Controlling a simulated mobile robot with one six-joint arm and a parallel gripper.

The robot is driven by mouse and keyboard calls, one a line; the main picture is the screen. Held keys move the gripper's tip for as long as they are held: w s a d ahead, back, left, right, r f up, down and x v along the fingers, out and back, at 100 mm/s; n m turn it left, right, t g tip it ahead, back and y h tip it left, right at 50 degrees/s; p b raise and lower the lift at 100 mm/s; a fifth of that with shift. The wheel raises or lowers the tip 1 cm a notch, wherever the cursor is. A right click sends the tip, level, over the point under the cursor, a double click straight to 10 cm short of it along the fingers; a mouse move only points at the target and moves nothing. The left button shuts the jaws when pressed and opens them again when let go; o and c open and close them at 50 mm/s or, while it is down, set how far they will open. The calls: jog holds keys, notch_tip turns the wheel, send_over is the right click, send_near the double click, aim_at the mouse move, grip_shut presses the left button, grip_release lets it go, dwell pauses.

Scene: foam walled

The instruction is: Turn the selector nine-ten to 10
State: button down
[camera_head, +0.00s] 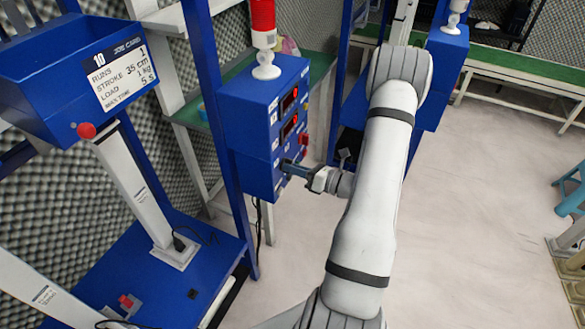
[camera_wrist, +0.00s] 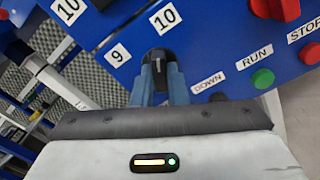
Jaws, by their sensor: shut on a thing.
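The selector nine-ten is a small black knob (camera_wrist: 158,57) on the blue panel in the wrist view. Label 9 (camera_wrist: 117,54) is to its left and label 10 (camera_wrist: 166,16) is above it. The knob's visible end points up in the picture, roughly toward the 10; its exact setting is hard to read. My gripper (camera_wrist: 159,72) is shut on the knob, with one blue finger on each side hiding its lower part. In the head view my gripper (camera_head: 290,168) reaches the lower front of the blue control box (camera_head: 247,110), where the knob is hidden.
Beside the knob are the DOWN label (camera_wrist: 208,84), a green RUN button (camera_wrist: 263,78), and a red knob (camera_wrist: 276,8). A red beacon (camera_head: 263,18) tops the box. A blue post (camera_head: 215,120) stands left; open floor (camera_head: 470,200) lies right.

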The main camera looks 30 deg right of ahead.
jog(key=shift+s+a+f, duration=0.1)
jog(key=shift+f, duration=0.05)
jog(key=c, duration=1.4)
grip_release()
jog(key=shift+c, duration=0.2)
jog(key=b+v, duration=0.1)
jog(key=v, duration=0.6)
jog(key=shift+s+d, duration=0.25)
jog(key=shift+d, duration=0.05)
